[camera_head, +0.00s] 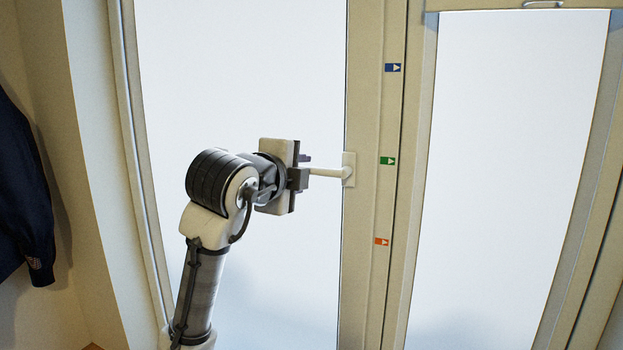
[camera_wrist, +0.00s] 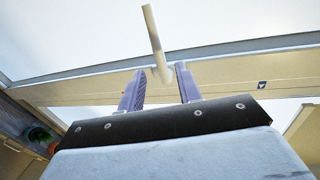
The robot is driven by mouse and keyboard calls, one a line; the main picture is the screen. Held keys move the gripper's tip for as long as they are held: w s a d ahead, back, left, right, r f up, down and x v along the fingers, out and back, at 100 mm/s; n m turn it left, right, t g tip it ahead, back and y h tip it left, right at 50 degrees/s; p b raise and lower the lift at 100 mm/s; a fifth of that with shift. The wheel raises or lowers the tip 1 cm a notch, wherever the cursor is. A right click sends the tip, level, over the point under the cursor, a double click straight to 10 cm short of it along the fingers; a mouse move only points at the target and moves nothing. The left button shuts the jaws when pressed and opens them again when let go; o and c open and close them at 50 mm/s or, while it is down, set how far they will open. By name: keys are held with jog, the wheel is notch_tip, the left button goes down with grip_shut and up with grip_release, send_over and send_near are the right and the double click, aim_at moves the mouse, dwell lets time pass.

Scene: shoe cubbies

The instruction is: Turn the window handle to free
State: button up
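The cream window handle (camera_head: 330,172) sits on the window's frame in the head view, its lever level and pointing left from its mounting plate (camera_head: 349,169). The green arrow marker (camera_head: 388,161) is level with it, the blue marker (camera_head: 393,68) above and the orange marker (camera_head: 382,241) below. My gripper (camera_head: 303,171) is at the lever's left end.
A second window pane (camera_head: 510,170) is to the right, with a small metal handle (camera_head: 543,4) at the top edge. A dark jacket (camera_head: 22,190) hangs at the far left. The pane behind my arm is bright, and the space beside the handle is clear.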

jog(key=v, duration=0.5)
jog(key=shift+s+b, duration=0.25)
jog(key=shift+b, duration=0.1)
jog(key=shift+a, duration=0.15)
